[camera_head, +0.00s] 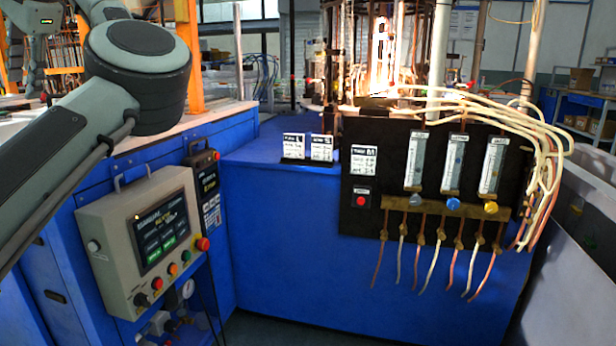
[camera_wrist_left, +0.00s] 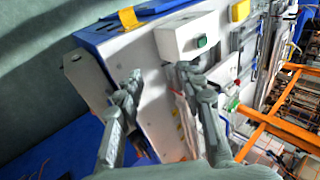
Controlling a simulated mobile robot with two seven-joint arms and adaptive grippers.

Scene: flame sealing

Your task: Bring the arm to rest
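My left arm (camera_head: 138,60) comes in from the left in the head view, its large grey joint raised above the control box at the left. The fingers of my left gripper (camera_wrist_left: 160,78) show in the left wrist view. They are spread apart with nothing held between them. A white cabinet with a blue edge lies beyond the fingers; whether they touch it I cannot tell. My right gripper is in neither view.
A control box (camera_head: 152,240) with a screen and buttons hangs on the blue cabinet. A black flowmeter panel (camera_head: 390,170) with tubes stands at the right, below bright flames (camera_head: 380,50). Orange frame bars (camera_wrist_left: 262,120) stand right in the wrist view.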

